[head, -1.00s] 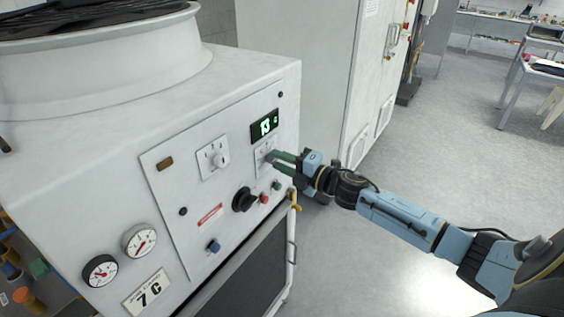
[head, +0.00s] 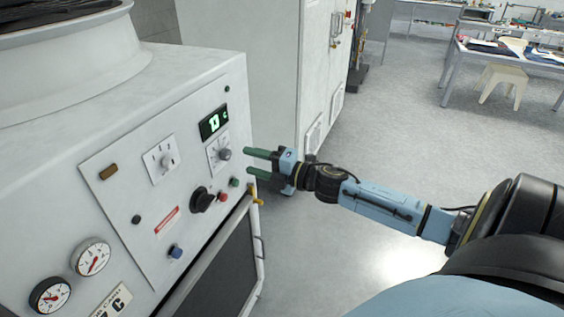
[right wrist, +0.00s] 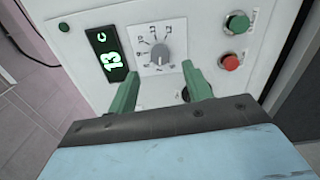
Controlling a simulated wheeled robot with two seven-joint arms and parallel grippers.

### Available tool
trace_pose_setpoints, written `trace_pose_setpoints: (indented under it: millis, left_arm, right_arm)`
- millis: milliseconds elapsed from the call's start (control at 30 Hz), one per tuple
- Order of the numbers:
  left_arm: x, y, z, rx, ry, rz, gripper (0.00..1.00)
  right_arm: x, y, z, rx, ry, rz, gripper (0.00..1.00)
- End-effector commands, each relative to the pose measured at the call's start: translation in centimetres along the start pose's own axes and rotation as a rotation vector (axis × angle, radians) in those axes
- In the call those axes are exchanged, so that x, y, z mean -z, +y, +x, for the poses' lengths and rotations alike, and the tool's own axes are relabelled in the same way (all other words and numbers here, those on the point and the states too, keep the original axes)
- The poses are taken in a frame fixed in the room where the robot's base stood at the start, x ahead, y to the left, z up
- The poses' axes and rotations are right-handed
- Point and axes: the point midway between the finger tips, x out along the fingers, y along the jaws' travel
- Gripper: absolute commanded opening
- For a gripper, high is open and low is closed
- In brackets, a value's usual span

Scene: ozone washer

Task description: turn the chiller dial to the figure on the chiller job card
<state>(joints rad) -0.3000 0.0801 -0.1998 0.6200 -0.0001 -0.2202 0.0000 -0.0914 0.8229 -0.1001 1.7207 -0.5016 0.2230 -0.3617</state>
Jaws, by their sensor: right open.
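The chiller dial (head: 224,154) is a grey knob on a white scale plate on the chiller's front panel; it also shows in the right wrist view (right wrist: 160,53). The green display (head: 214,122) beside it reads 13 C in the right wrist view (right wrist: 112,55). My right gripper (head: 248,161) is open and empty, just off the panel to the right of the dial. In the right wrist view its fingertips (right wrist: 159,70) point toward the dial. My left gripper is out of view.
A second knob (head: 168,160), a black rotary switch (head: 202,199), a red button (head: 222,197) and a green button (head: 234,182) share the panel. Two gauges (head: 90,257) sit lower left. A tall white cabinet (head: 255,70) stands behind.

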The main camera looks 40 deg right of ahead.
Motion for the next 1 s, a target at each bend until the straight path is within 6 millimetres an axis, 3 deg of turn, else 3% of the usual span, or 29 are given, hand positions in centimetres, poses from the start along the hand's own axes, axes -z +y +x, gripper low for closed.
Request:
trace_pose_setpoints:
  millis: [300,500,1000]
  left_arm:
    - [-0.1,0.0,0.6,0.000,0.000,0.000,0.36]
    - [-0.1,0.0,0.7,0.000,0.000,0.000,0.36]
    - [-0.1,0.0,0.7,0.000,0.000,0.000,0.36]
  right_arm:
    - [0.1,-0.2,-4.9,0.002,0.001,0.002,0.50]
    - [0.1,-0.1,-7.0,0.001,0.000,0.002,0.50]
    - [0.0,0.0,-7.8,-0.001,0.000,0.001,0.50]
